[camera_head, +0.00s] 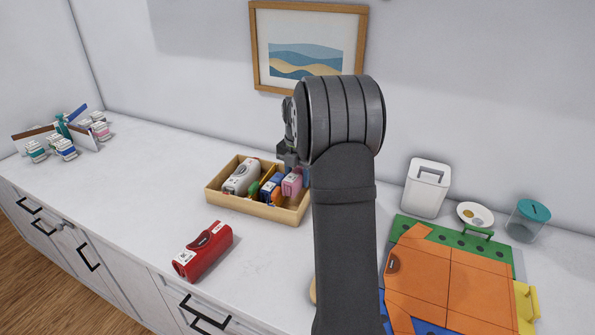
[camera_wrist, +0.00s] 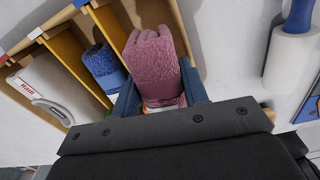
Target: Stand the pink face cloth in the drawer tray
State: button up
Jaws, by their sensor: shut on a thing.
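The pink face cloth (camera_head: 292,184) is a rolled bundle, and it also shows in the wrist view (camera_wrist: 155,62). My gripper (camera_head: 291,164) points down at the tray's right end; in the wrist view its blue-grey fingers (camera_wrist: 160,98) are shut on both sides of the pink cloth. The wooden drawer tray (camera_head: 222,200) has dividers. The pink cloth is at its right end compartment, upright or nearly so; whether it touches the tray floor is hidden. A rolled blue cloth (camera_wrist: 101,66) stands in the neighbouring compartment, left of the pink cloth.
A white-grey item (camera_head: 241,177) fills the tray's left compartment. A red item (camera_head: 203,250) lies in front of the tray. Right of my arm are a white container (camera_head: 427,187), a teal-lidded jar (camera_head: 527,220) and an orange-green folded piece (camera_head: 450,275). A blue-handled roller (camera_wrist: 292,50) lies right of the tray.

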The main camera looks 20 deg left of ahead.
jog(key=shift+f, duration=0.3)
jog(key=o, duration=1.1)
jog(key=shift+c, duration=0.2)
jog(key=shift+r, duration=3.55)
notch_tip(320, 180, down, 7)
jog(key=shift+r, duration=0.3)
